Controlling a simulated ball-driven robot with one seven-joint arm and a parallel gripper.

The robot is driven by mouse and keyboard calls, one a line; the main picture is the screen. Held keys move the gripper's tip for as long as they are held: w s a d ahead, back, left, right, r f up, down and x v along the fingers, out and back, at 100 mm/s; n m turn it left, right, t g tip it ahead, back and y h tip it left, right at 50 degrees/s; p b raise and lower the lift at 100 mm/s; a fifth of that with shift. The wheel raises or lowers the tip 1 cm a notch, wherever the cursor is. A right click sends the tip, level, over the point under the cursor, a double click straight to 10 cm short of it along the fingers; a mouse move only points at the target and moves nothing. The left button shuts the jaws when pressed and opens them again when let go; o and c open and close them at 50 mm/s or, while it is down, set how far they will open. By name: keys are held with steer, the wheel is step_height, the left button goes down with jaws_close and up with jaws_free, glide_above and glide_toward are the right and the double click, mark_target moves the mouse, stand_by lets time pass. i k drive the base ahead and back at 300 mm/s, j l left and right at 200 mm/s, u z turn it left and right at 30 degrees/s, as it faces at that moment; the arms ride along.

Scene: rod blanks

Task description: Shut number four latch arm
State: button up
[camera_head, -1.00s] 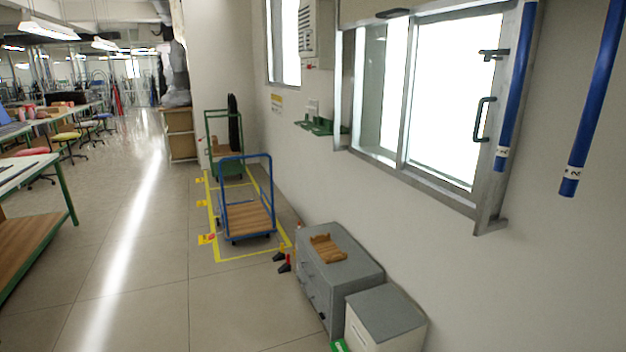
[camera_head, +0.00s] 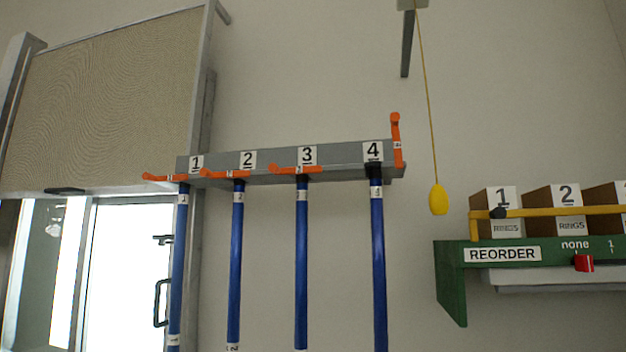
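A grey rack bar (camera_head: 270,163) with number tags 1 to 4 is fixed to the wall, and blue rods hang from it. The number four latch arm (camera_head: 397,140) is orange and stands upright at the bar's right end, beside the 4 tag (camera_head: 373,151). The latch arms at one (camera_head: 163,177), two (camera_head: 225,173) and three (camera_head: 296,169) lie roughly level across their rod tops. The rod under number four (camera_head: 378,260) hangs below a black top piece. My gripper is not in view.
A yellow pull knob (camera_head: 438,199) hangs on a cord right of the rack. A green shelf (camera_head: 450,285) marked REORDER holds numbered boxes (camera_head: 497,211) behind a yellow bar, with a red slider (camera_head: 584,263).

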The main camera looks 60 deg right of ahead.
mark_target(394, 116)
steer(key=k+l, duration=0.2)
steer(key=k, duration=0.2)
steer(key=k+l, duration=0.25)
steer(key=k, duration=0.15)
steer(key=k+l, duration=0.2)
steer(key=k, duration=0.2)
